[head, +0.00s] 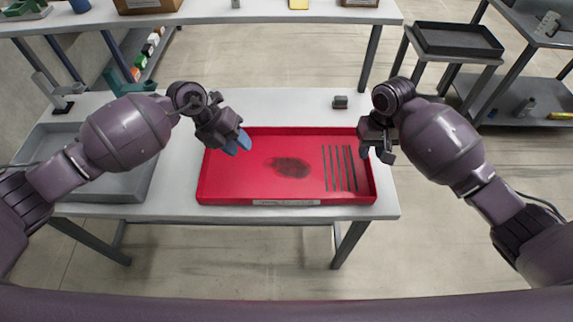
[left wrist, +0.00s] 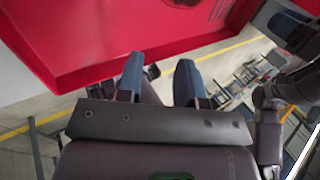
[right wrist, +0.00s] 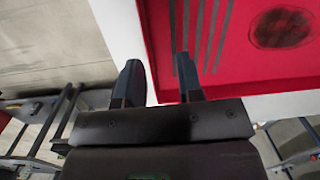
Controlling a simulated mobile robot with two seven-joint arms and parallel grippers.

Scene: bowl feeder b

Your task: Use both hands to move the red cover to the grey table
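The red cover (head: 240,180) is a shallow red tray shape with raised walls, a dark round smudge and several dark stripes. It lies flat on a pale table (head: 290,105). My left gripper (head: 241,142) is open and empty near the cover's far left corner; the cover's wall (left wrist: 85,75) shows just beyond its fingers in the left wrist view. My right gripper (head: 376,153) is open at the cover's right edge. In the right wrist view its fingers (right wrist: 160,80) lie on either side of the edge line; I cannot tell whether they touch it.
A grey bin (head: 120,180) stands left of the cover. A small dark block (head: 340,102) sits behind it. At the back right is a small grey table (head: 490,60) with a black tray (head: 458,27) on it. A grey shelf unit (head: 540,95) stands further right. Open floor lies between.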

